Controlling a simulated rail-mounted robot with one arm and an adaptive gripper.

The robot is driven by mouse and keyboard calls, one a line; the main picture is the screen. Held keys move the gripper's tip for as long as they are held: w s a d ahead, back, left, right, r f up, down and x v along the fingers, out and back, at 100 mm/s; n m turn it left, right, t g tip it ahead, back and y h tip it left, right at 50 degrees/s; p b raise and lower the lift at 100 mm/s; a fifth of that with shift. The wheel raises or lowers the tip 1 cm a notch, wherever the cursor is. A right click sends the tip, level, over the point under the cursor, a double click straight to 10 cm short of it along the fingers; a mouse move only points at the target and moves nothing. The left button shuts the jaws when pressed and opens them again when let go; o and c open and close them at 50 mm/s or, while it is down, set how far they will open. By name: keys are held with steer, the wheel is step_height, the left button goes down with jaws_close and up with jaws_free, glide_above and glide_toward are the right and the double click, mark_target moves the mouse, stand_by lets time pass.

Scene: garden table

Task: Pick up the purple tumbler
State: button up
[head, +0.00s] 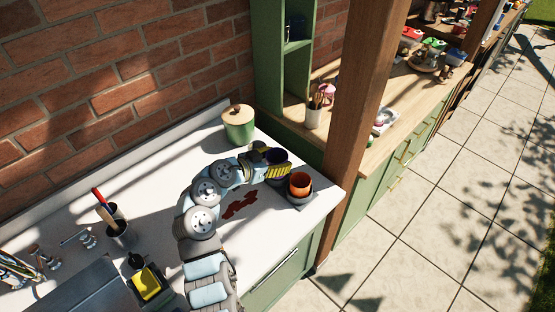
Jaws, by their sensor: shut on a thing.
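My gripper (271,160) is at the right end of the white counter, with its yellow-and-dark fingers on either side of a dark purple-blue tumbler (277,156). The gripper is shut on this tumbler. Only the tumbler's upper part shows between the fingers; its lower part is hidden, so I cannot tell whether it touches the counter.
An orange cup (299,182) stands close in front of the gripper, in a dark grey dish (301,198) near the counter's right edge. A green canister (238,125) with a wooden lid stands behind. A dark red patch (240,205) lies on the counter. A wooden post (362,90) rises at right.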

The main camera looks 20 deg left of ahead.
steer(key=s+d+r, duration=0.3)
steer(key=s+r, duration=0.1)
steer(key=s, duration=0.5)
steer(key=shift+r, duration=0.35)
